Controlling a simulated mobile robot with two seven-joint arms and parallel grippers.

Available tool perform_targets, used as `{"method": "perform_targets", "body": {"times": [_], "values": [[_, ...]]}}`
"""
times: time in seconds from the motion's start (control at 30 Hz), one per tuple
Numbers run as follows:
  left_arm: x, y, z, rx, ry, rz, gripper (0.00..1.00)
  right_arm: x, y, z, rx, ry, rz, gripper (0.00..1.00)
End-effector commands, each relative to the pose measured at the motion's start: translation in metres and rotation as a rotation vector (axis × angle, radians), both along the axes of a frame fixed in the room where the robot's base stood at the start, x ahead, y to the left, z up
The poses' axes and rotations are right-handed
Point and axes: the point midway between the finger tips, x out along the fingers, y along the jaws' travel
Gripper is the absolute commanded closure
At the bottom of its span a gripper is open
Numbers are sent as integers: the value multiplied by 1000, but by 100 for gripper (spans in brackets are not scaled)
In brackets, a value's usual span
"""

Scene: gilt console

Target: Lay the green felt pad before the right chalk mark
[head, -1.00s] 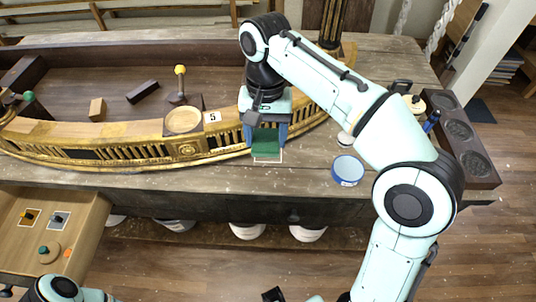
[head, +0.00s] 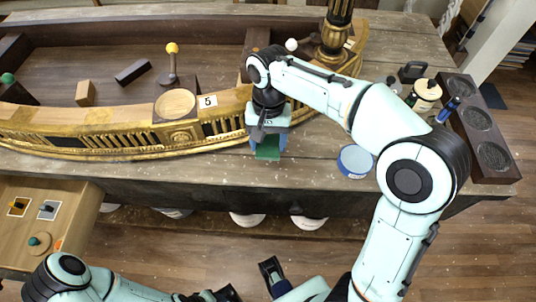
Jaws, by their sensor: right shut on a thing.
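My right gripper (head: 268,146) points down at the table's front strip, just before the gilt curved rail. It is shut on the green felt pad (head: 267,154), whose front part shows below the fingers. Its rear part is hidden by the gripper. I cannot tell whether the pad touches the table. No chalk mark shows clearly in the head view; the area behind the pad is covered by my gripper. My left arm comes in at the bottom left; I cannot make out its fingers well enough to tell their state.
A blue round tin (head: 355,161) stands right of the pad. A dark tray with round wells (head: 478,125) is at the right. Bare table lies between pad and tin.

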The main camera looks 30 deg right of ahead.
Motion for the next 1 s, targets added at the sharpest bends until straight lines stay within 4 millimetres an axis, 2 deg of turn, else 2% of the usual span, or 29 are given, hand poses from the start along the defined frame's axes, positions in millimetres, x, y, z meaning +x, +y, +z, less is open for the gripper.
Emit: {"method": "perform_targets", "body": {"times": [0.03, 0.17, 0.47, 0.9, 0.93, 1.0], "values": [[-1, 0, -2, 0, 0, 0, 57, -1, 0, -8, -1, 3, 0, 66], [-1, 0, -3, 0, 1, 0, 57, 0, 0, -17, 0, 0, 1, 66], [-3, 0, -11, 0, 3, 0, 57, 0, 0, -57, 0, 1, 1, 66], [-2, 0, -13, 1, 2, 0, 57, 0, 0, -63, 0, 0, 1, 66], [-2, 0, -12, 1, 2, 0, 57, 0, 0, -63, 0, 0, 1, 31], [-2, 0, -12, 0, 1, 1, 57, 0, 0, -62, 0, 0, 1, 12]]}}
